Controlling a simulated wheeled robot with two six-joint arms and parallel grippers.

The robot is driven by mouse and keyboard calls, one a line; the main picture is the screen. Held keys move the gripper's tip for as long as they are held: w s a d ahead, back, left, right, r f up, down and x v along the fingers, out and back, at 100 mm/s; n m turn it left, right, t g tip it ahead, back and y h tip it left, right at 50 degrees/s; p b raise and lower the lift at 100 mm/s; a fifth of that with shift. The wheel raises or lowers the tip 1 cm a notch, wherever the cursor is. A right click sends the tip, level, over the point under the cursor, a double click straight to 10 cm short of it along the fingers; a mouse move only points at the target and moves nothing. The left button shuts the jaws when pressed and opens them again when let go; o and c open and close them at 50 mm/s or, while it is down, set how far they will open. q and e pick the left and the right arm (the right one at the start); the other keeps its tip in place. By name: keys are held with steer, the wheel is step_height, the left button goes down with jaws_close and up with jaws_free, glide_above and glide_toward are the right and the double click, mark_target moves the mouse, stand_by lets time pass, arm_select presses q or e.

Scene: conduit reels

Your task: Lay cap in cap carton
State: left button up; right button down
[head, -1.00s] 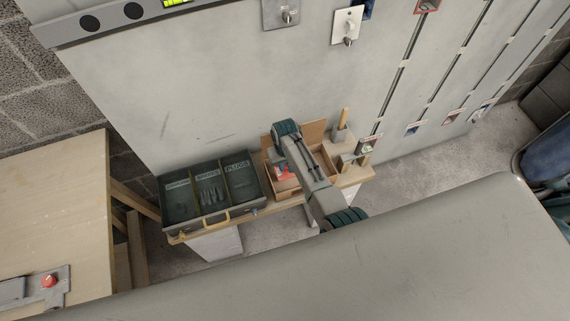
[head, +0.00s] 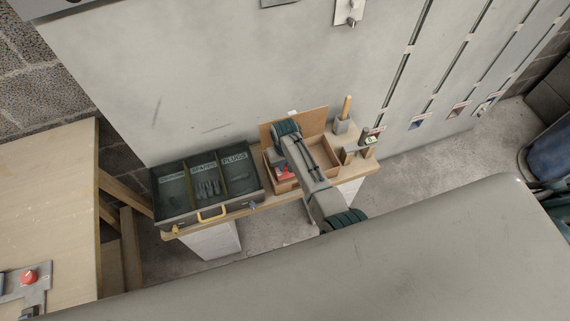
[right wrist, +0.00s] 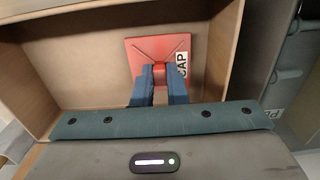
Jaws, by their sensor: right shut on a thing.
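The cap is a red square plate with a raised knob and a white label reading CAP. It shows in the right wrist view (right wrist: 148,50) and partly in the head view (head: 282,173). My right gripper (right wrist: 160,72) is shut on the cap's knob with its blue fingers. In the head view the right gripper (head: 287,164) is over the left part of the open cardboard carton (head: 326,152). The cap is flat between the carton's walls (right wrist: 222,55); I cannot tell whether it touches the floor. My arm hides the carton's middle. My left gripper is not in view.
A dark tray (head: 212,214) with three labelled compartments stands left of the carton on a narrow wooden shelf (head: 262,203). A grey block with a wooden handle (head: 346,107) stands on the right. A large grey panel (head: 220,80) rises behind. A wooden table (head: 55,190) is at left.

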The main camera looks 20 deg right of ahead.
steer(key=shift+f, duration=0.5)
stand_by(0.3)
steer(key=c, duration=1.4)
jaws_free()
steer(key=shift+o, duration=0.2)
step_height(320, 180, up, 10)
steer(key=p, duration=1)
steer(key=shift+p, duration=0.3)
